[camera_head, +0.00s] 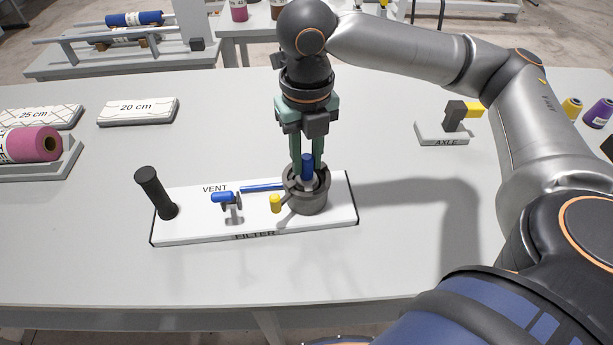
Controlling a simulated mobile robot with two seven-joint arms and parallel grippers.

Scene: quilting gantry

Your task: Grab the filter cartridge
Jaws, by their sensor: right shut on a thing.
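The filter base, a white plate (197,226) marked VENT and FILTER, lies on the table. A round dark grey housing (308,200) stands at its right end. My right gripper (307,170) points straight down over the housing, its green fingers reaching into the mouth. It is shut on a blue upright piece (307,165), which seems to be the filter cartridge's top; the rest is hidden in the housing. A blue vent handle (223,197) and a yellow knob (275,203) sit left of the housing. My left gripper is not in view.
A black post (156,192) stands at the plate's left end. An AXLE stand (445,132) is at the right. Labelled boxes (138,111) and a pink roll (30,145) lie at the left. The table front is clear.

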